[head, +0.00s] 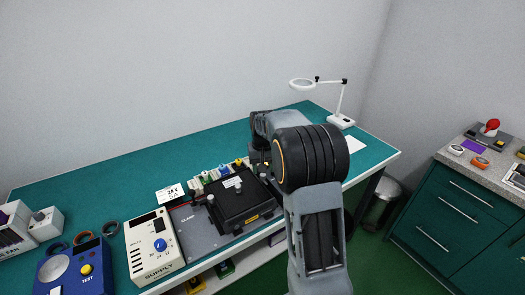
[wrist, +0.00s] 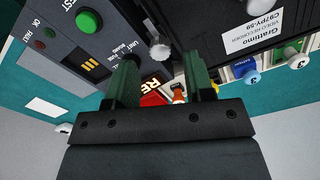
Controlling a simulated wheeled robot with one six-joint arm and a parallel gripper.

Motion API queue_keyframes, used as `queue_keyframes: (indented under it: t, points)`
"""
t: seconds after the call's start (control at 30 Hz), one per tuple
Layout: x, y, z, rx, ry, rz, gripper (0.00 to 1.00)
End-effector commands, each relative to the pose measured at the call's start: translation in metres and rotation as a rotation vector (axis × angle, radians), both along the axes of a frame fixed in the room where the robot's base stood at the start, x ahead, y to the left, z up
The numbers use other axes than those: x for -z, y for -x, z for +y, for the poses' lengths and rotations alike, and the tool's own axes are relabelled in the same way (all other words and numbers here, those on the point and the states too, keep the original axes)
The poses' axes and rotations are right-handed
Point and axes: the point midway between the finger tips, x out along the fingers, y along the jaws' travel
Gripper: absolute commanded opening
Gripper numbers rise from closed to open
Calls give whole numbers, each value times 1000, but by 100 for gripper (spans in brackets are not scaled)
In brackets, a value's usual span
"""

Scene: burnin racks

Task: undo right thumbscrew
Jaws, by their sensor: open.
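The black recorder unit (head: 240,203) sits on a grey clamp plate (head: 196,233) on the bench; its white label and black body show at the upper right of the wrist view (wrist: 207,22). A grey ribbed knob, apparently the right thumbscrew (wrist: 160,49), stands at the unit's edge in the wrist view. My gripper (wrist: 163,66) is open and empty, with its two fingers apart. The knob shows just beyond the gap between the fingertips, not gripped. In the head view my arm hides the gripper's fingertips and the unit's right end.
A dark panel with a green button (wrist: 89,21) lies close on the left of the wrist view. Coloured plugs (wrist: 245,67) line the unit's edge. A white supply box (head: 152,248) and blue tester (head: 76,268) stand left. A magnifier lamp (head: 341,118) stands at the back right.

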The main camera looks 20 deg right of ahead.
Motion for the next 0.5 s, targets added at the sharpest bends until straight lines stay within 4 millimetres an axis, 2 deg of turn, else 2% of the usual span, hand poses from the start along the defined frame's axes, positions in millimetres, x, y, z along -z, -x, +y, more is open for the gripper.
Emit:
queue_keyframes:
  t: [0.1, 0.3, 0.5]
  points:
    - [-26, -1, 0, 0, 2, -6, 48]
    - [-66, -1, 0, 0, 1, -4, 48]
    - [-94, 0, 0, 0, 1, -2, 48]
